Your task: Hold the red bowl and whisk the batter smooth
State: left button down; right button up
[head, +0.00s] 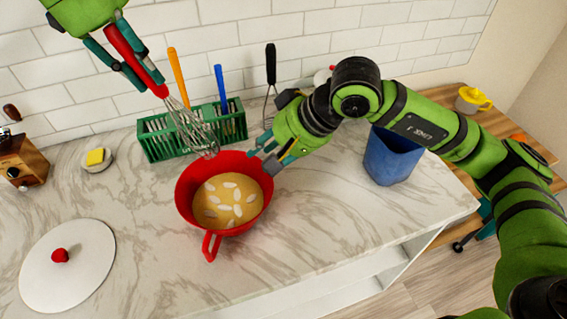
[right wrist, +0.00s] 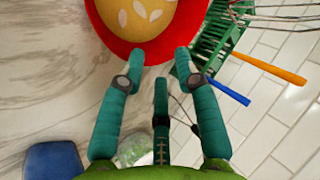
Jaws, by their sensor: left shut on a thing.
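The red bowl (head: 184,205) stands upright on the marble counter, its handle towards the front. It holds yellow-brown batter (head: 232,212) with several white lumps on top. My left gripper (head: 150,82) is shut on the red handle of the whisk (head: 185,120). The whisk slants down to the right, its wire tip by the bowl's back rim and above the batter. My right gripper (head: 272,160) is at the bowl's right rim. In the right wrist view its fingers (right wrist: 159,53) are spread, with their tips at the red rim (right wrist: 120,47); I cannot tell whether they touch it.
A green rack (head: 155,148) with orange- and blue-handled tools stands behind the bowl. A blue container (head: 392,158) is at right, a white disc with a red knob (head: 85,278) at left. A butter dish (head: 97,165) sits back left. The front counter is clear.

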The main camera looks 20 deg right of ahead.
aim_at(263, 183)
jog(key=w+f, duration=0.1)
jog(key=f, duration=0.3)
jog(key=w+f+n+h, duration=0.1)
jog(key=f, duration=0.4)
jog(key=w+a+f+h, duration=0.1)
jog(key=f, duration=0.3)
jog(key=shift+w+f+n, duration=0.15)
jog(key=shift+f+n, duration=0.1)
jog(key=shift+n, duration=0.05)
jog(key=shift+c, duration=0.4)
grip_shut()
jog(key=shift+c, duration=0.2)
grip_release()
jog(key=shift+c, duration=0.5)
grip_shut()
